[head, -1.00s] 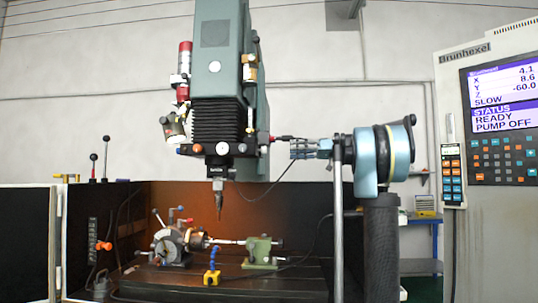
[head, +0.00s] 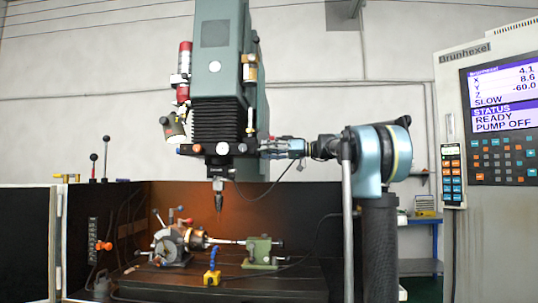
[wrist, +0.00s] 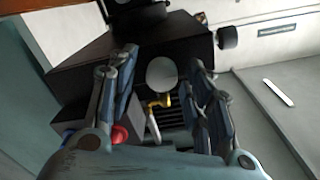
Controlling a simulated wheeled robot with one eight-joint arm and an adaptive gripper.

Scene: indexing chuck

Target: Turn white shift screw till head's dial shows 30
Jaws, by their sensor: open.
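The green machine head (head: 221,80) hangs at the middle of the head view. A small white round dial (head: 222,148) is on its dark lower front; its reading is too small to make out. My gripper (head: 264,148) is at the right side of that lower block. In the wrist view my gripper (wrist: 161,62) is open, with a pale grey-white oval piece (wrist: 161,73) between its fingers and space on both sides. This may be the white shift screw, but I cannot tell for sure. The screw cannot be made out in the head view.
A black knob (wrist: 228,37) and a red knob (wrist: 120,134) stick out near my fingers, with a brass-coloured lever (wrist: 158,103) below the oval piece. A tool spindle (head: 218,200) points down over the worktable (head: 215,285). The control panel (head: 503,110) stands right.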

